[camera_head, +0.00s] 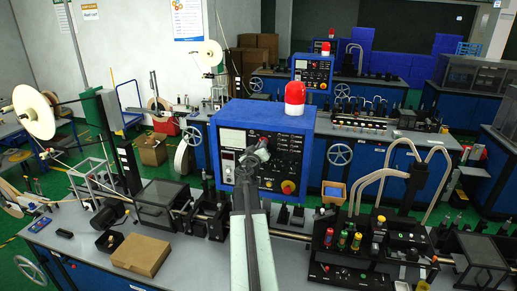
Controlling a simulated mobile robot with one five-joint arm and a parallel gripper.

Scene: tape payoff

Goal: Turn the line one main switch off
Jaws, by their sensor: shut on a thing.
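The line one control box (312,150) is a blue housing with a dark panel, standing on the near bench. A red beacon (295,92) sits on top. The panel carries a meter (232,138), several small knobs and lamps, and a red button on a yellow ring (288,187) at lower right. My arm reaches up from the bottom middle. My gripper (258,153) is at the panel's upper middle, shut on what seems to be the main switch. The gripper covers the switch, so its position cannot be read.
Fittings with coloured caps (342,239) and pale curved hoses (435,180) stand at right. A second blue control box (312,70) is behind. Bare bench top shows left of my arm.

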